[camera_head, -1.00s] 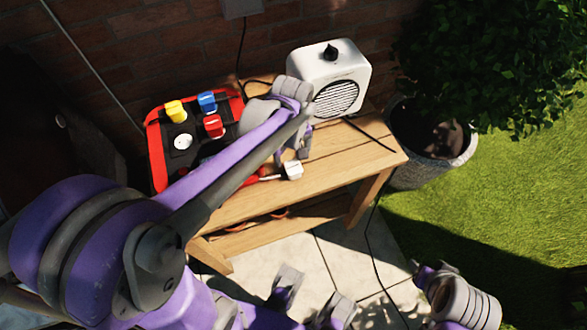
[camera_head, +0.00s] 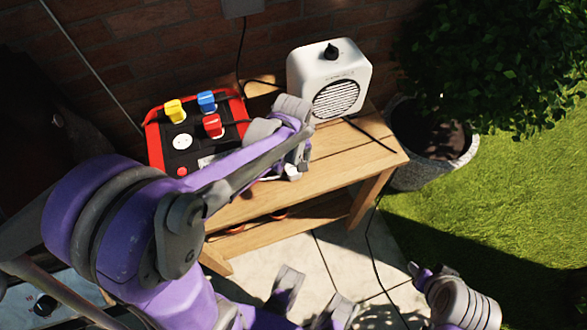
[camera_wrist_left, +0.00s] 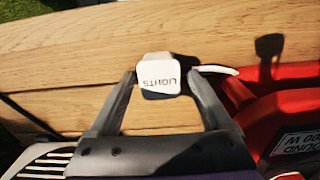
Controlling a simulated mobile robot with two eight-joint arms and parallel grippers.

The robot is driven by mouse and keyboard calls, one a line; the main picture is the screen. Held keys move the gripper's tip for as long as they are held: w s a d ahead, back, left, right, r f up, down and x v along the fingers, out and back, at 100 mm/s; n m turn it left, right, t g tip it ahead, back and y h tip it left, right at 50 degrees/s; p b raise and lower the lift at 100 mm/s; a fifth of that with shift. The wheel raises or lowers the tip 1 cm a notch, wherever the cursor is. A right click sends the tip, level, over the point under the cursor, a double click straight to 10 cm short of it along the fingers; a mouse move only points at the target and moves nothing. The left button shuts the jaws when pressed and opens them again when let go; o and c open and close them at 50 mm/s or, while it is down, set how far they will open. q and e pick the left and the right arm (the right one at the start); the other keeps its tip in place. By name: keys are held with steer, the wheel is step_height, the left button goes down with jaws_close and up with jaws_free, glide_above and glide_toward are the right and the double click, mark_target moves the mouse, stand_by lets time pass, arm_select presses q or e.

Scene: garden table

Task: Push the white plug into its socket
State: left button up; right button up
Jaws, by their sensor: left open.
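The white plug (camera_head: 293,171) lies on the wooden table near its front edge, half hidden by my left gripper (camera_head: 297,163) in the head view. In the left wrist view the plug (camera_wrist_left: 160,72), lettered "LIGHTS", sits between the tips of my open left gripper (camera_wrist_left: 161,77). Whether a finger touches it I cannot tell. Its white cable runs right toward the red power strip (camera_wrist_left: 285,105). In the head view the strip (camera_head: 155,150) has one empty white round socket (camera_head: 182,142).
Yellow (camera_head: 174,111), blue (camera_head: 207,102) and red (camera_head: 213,125) plugs fill other places on the strip. A white speaker-like box (camera_head: 328,75) stands behind the gripper. The wooden table (camera_head: 355,160) is clear at the right. A potted bush (camera_head: 430,150) stands beyond.

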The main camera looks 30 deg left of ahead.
mark_target(292, 165)
arm_select(q)
steer(key=c, duration=1.2)
step_height(292, 165, up, 10)
steer(key=shift+p, duration=0.9)
